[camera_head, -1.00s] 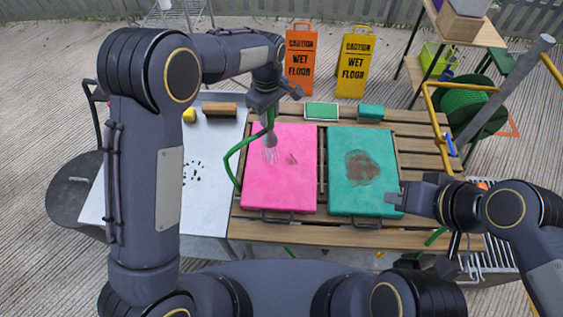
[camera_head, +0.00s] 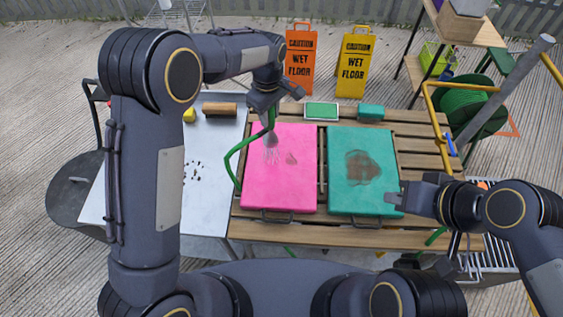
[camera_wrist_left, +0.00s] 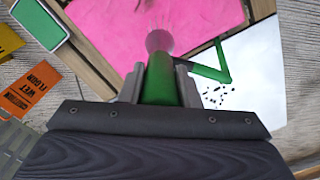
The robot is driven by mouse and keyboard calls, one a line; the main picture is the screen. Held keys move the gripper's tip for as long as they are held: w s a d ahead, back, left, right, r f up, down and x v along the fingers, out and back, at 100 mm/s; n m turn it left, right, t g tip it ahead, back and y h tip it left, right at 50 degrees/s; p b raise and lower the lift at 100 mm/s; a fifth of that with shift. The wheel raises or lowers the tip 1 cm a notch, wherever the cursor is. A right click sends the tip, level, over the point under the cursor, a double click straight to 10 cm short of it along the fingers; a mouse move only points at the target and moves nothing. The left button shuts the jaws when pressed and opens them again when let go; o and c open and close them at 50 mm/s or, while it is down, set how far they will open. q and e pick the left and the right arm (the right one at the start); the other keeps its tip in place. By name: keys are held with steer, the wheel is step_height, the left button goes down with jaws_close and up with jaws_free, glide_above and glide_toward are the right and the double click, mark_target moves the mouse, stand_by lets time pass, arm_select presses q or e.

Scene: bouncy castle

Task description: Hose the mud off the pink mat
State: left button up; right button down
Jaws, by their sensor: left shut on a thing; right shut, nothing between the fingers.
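My left gripper (camera_head: 268,108) is above the mat's far part, shut on the green hose (camera_head: 232,160). The hose's grey nozzle points down and water spray falls on the mat. In the left wrist view the hose (camera_wrist_left: 160,82) sits between the fingers and the nozzle (camera_wrist_left: 159,41) faces the pink mat (camera_wrist_left: 200,20). My right gripper (camera_head: 396,198) is shut and empty beside the green mat's lower right corner.
A green mat (camera_head: 345,200) with a larger mud patch lies right of the pink one. A metal table (camera_head: 210,215) on the left carries a brush (camera_head: 219,109), a yellow item and dark crumbs. Two wet-floor signs (camera_head: 300,62) stand behind. A hose reel (camera_head: 462,108) is at right.

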arm_select(q)
steer(key=d+p, duration=0.1)
steer(key=d, duration=0.6)
steer(key=shift+s+d, duration=0.15)
steer(key=shift+s, duration=0.1)
stand_by(0.4)
stand_by(0.9)
step_height(320, 180, up, 7)
steer(key=shift+p, duration=0.4)
stand_by(0.6)
